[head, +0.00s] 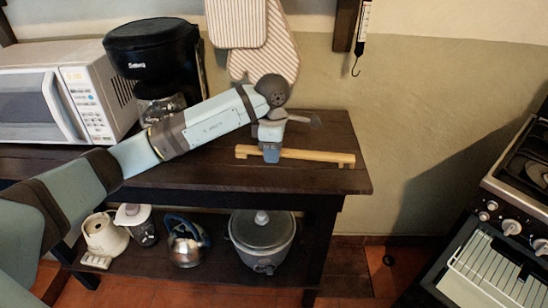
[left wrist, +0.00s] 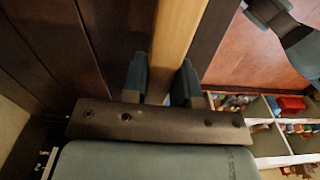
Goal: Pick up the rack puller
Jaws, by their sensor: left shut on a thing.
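The rack puller (head: 318,157) is a long, light wooden stick with small notches near its ends. It lies across the view at the right part of the dark wooden table top. In the left wrist view the rack puller (left wrist: 178,35) runs up between the two fingers. My left gripper (head: 271,154) is shut on it near its middle-left part; the fingers also show in the left wrist view (left wrist: 162,82). I cannot tell whether the stick touches the table.
The dark table (head: 335,130) holds a white microwave (head: 60,95) and a black coffee maker (head: 150,50) at left. A shelf below holds a rice cooker (head: 262,238) and kettle (head: 186,240). A stove (head: 505,215) stands at right. Striped mitts (head: 265,60) hang behind.

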